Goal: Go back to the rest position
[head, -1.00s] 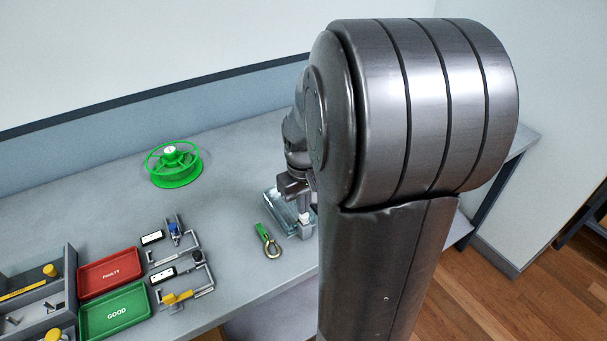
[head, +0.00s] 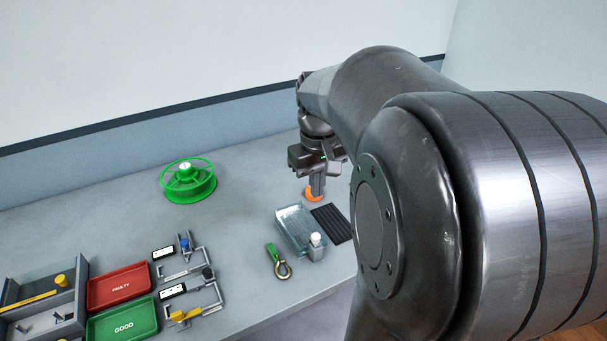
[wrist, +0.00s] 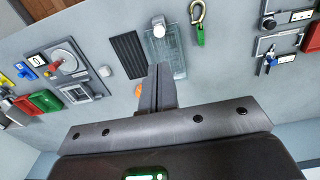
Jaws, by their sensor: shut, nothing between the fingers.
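My gripper (head: 317,188) is over the back of the bench, near the wall, its fingers pointing down. Its two fingers are together with nothing between them, as the wrist view also shows (wrist: 160,72). An orange round thing (head: 313,198) is by the fingertips in the head view; it peeks out beside the fingers in the wrist view (wrist: 138,91). Whether it touches them I cannot tell. My arm covers the right side of the head view and hides that part of the bench.
A green reel (head: 188,182) stands left. Red FAULTY (head: 119,284) and green GOOD (head: 122,325) trays lie front left.

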